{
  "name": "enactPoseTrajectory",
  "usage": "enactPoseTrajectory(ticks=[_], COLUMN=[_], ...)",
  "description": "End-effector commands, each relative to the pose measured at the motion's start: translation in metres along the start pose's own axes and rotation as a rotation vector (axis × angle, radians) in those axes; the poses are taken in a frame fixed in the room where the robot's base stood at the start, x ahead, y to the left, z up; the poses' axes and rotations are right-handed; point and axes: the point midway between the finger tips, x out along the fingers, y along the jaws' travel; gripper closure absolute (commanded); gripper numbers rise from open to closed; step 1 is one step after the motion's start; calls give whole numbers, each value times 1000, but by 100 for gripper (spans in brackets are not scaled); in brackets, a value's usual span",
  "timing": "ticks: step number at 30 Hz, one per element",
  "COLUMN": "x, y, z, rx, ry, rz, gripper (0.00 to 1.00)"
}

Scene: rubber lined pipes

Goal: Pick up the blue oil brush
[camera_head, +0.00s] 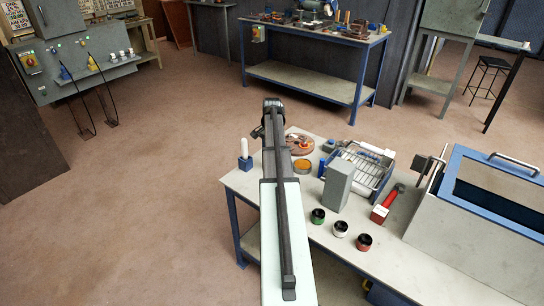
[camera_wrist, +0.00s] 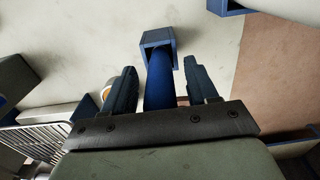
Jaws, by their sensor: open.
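The blue oil brush (camera_wrist: 159,85) shows in the wrist view as a blue shaft standing in a square blue holder (camera_wrist: 157,38) on the table. My gripper (camera_wrist: 160,70) is open, with one dark finger on each side of the shaft. A gap shows between the shaft and each finger, so it is around the brush without visibly gripping it.
An orange tin (camera_head: 303,168), a wire-rack tray (camera_head: 357,172), a grey block (camera_head: 338,187) and several small cups (camera_head: 341,228) stand to the right. Open floor lies left.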

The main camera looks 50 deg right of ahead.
Motion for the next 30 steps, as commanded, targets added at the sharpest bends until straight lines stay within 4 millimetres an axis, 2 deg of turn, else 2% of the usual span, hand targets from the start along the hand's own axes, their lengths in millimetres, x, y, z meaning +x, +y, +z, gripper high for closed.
enactPoseTrajectory(ticks=[6,24,30], x=[1,0,0], y=[0,0,0], z=[0,0,0], rx=[0,0,0], ry=[0,0,0], rz=[0,0,0], gripper=[42,99,100])
